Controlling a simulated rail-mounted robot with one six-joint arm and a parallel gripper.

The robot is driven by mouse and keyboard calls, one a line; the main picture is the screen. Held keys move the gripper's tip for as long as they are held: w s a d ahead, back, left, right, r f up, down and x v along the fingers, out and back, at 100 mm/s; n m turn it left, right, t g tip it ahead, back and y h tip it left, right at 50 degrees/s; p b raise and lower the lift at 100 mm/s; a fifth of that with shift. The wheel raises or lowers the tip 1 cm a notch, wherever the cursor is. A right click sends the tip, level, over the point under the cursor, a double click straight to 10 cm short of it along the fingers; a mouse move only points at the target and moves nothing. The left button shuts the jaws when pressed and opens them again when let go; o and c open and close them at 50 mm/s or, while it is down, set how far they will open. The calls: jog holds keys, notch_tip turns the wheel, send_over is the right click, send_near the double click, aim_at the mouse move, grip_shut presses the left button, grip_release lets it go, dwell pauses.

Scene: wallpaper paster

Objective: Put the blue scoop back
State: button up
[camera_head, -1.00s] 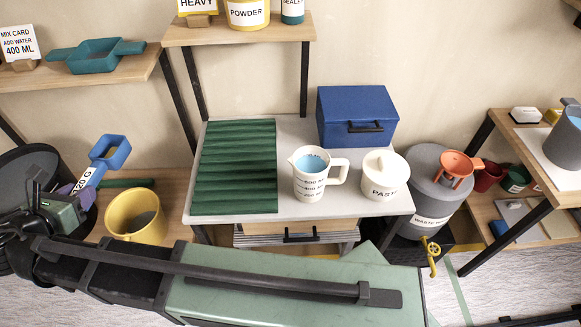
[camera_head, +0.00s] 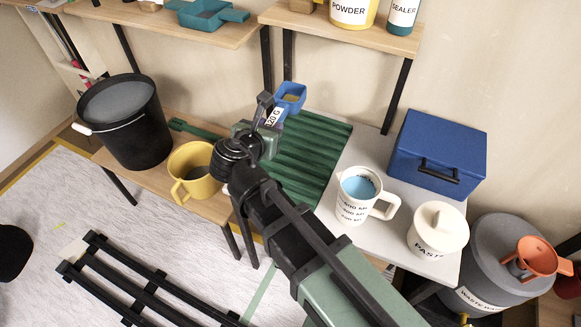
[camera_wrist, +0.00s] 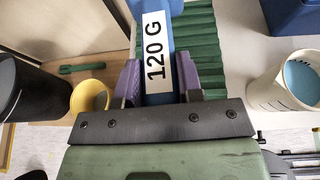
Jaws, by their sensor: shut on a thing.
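The blue scoop (camera_head: 291,96) has a square cup and a handle with a white "120 G" label. My gripper (camera_head: 262,122) is shut on its handle and holds it at the left end of the ribbed green mat (camera_head: 315,158). In the wrist view the scoop's handle (camera_wrist: 155,50) sits between the purple fingers of my gripper (camera_wrist: 158,85), label facing the camera. Whether the scoop touches the mat I cannot tell.
A measuring jug (camera_head: 358,192) with blue liquid and a white paste pot (camera_head: 437,229) stand right of the mat, before a blue box (camera_head: 438,150). A yellow mug (camera_head: 190,165) and black bucket (camera_head: 125,115) are left. A teal scoop (camera_head: 205,14) lies on the upper shelf.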

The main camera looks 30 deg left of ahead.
notch_tip(320, 180, down, 20)
jog(key=b, duration=2)
jog(key=shift+d+f, duration=0.1)
jog(key=shift+r, duration=0.3)
jog(key=shift+f, duration=0.25)
jog(key=o, duration=0.9)
jog(key=shift+r, duration=0.1)
jog(key=p+v, duration=0.4)
jog(key=v, duration=0.6)
jog(key=shift+s+r, duration=0.1)
jog(key=shift+s, duration=0.25)
